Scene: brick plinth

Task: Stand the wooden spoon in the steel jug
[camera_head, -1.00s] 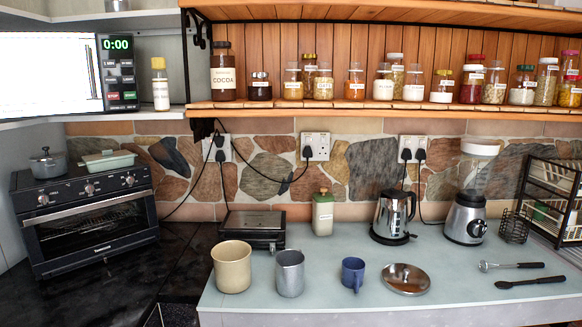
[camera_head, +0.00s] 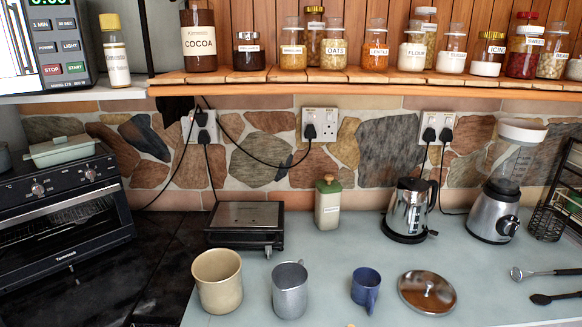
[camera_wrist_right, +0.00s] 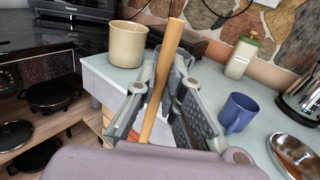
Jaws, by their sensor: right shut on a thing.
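The steel jug (camera_head: 289,291) stands upright on the pale counter in the head view, between the cream pot (camera_head: 218,282) and the blue mug (camera_head: 365,288). In the right wrist view the jug is mostly hidden behind the fingers and spoon. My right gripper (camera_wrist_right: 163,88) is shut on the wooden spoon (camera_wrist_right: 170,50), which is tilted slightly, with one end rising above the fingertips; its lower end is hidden. In the head view only a small tan tip, likely the spoon (camera_head: 351,325), shows at the bottom edge. My left gripper is not in view.
A green-topped canister (camera_head: 328,203), kettle (camera_head: 408,210), blender (camera_head: 497,205) and black grill (camera_head: 245,227) stand behind. A ladle (camera_head: 545,273) and a black spoon (camera_head: 555,297) lie at right. The counter between is clear.

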